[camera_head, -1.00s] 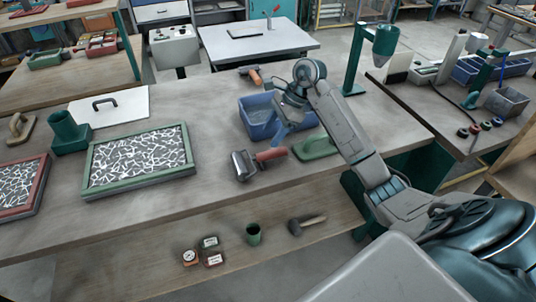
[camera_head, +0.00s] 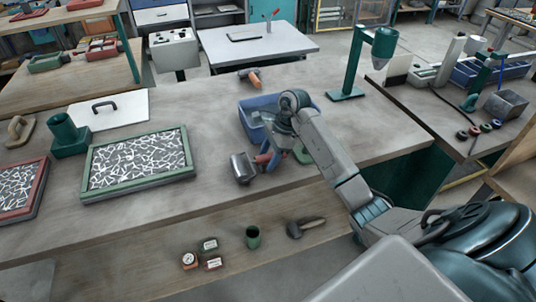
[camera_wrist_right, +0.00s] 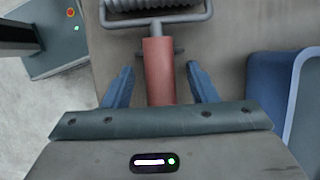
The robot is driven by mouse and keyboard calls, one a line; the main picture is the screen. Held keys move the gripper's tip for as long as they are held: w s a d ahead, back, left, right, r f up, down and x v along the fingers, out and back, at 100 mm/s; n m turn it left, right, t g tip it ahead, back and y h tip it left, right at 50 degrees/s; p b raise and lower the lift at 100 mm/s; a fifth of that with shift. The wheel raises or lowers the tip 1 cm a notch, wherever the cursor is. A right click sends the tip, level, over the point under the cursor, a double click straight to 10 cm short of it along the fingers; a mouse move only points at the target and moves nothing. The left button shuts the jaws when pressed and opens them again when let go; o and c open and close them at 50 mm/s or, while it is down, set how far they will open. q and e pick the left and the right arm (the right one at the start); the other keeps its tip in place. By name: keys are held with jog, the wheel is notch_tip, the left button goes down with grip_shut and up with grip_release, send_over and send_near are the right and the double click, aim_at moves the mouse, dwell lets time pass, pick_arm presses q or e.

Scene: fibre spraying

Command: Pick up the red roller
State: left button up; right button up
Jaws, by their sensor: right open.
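The red roller lies on the workbench, its grey drum (camera_head: 242,168) to the left and its red handle (camera_head: 262,159) pointing right. My right gripper (camera_head: 268,160) is over the handle and hides part of it in the head view. In the right wrist view the red handle (camera_wrist_right: 158,72) runs between the two blue fingers of my right gripper (camera_wrist_right: 160,82). The fingers are open, with a gap on each side of the handle. The ribbed drum and its wire frame (camera_wrist_right: 158,18) show beyond the fingertips. My left gripper is not in view.
A blue bin (camera_head: 252,112) stands close behind the gripper, and its wall (camera_wrist_right: 285,95) shows at right in the wrist view. A green-handled tool (camera_head: 303,153) lies partly hidden by my arm. A green-framed tray (camera_head: 138,162) is left. Bench space between tray and roller is clear.

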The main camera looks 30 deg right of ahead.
jog(key=shift+a+f, duration=0.15)
jog(key=shift+f, duration=0.2)
grip_shut()
jog(key=shift+r, duration=0.15)
